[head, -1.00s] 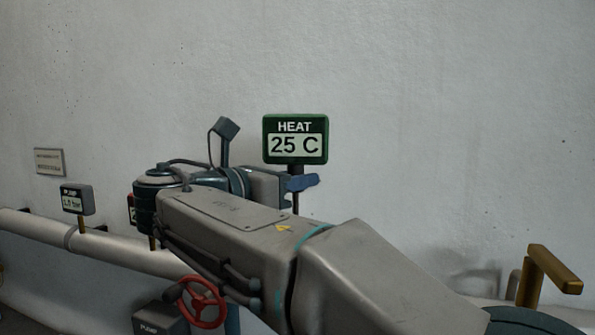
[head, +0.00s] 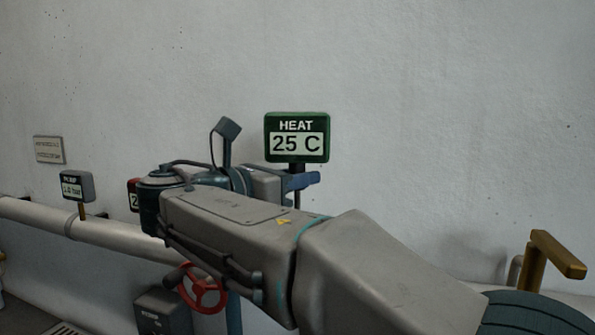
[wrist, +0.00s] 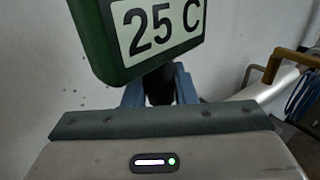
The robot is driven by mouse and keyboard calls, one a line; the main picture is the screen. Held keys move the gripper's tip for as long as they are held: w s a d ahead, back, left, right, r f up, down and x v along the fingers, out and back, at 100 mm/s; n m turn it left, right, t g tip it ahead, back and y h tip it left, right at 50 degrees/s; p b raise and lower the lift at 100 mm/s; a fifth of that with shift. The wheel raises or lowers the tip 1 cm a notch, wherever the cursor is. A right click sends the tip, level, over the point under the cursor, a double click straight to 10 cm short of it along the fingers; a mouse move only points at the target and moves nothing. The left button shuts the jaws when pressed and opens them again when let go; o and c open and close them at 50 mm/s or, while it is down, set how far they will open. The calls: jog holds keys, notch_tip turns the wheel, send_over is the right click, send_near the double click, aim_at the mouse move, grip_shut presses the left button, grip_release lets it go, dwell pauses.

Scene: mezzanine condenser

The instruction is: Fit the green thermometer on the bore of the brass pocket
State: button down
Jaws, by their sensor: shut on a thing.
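The green thermometer (head: 297,137) reads "HEAT 25 C" and stands upright in the head view, in front of the wall. My gripper (head: 297,180) is shut on its dark neck just below the display, and its thin stem runs down behind my arm. In the wrist view the display (wrist: 150,35) fills the top, and the blue fingers (wrist: 160,88) close on the neck from both sides. The brass pocket and its bore cannot be made out; my arm covers much of the pipe.
A pale pipe (head: 110,232) runs along the wall, carrying a grey pump gauge (head: 77,186) and a partly hidden red gauge (head: 133,196). A red handwheel (head: 203,288) sits below my arm. A brass lever (head: 556,256) stands at the right. The wall above is clear.

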aim_at(295, 197)
jog(key=shift+f+b, duration=0.75)
jog(key=shift+f, duration=0.95)
jog(key=shift+p, duration=1.1)
jog(key=shift+f+b, duration=1.55)
jog(key=shift+f, duration=1.45)
jog(key=c, duration=1.1)
grip_release()
jog(key=b+v, duration=0.2)
jog(key=v, duration=1.1)
jog(key=shift+s+a, duration=0.25)
jog(key=shift+a, duration=0.05)
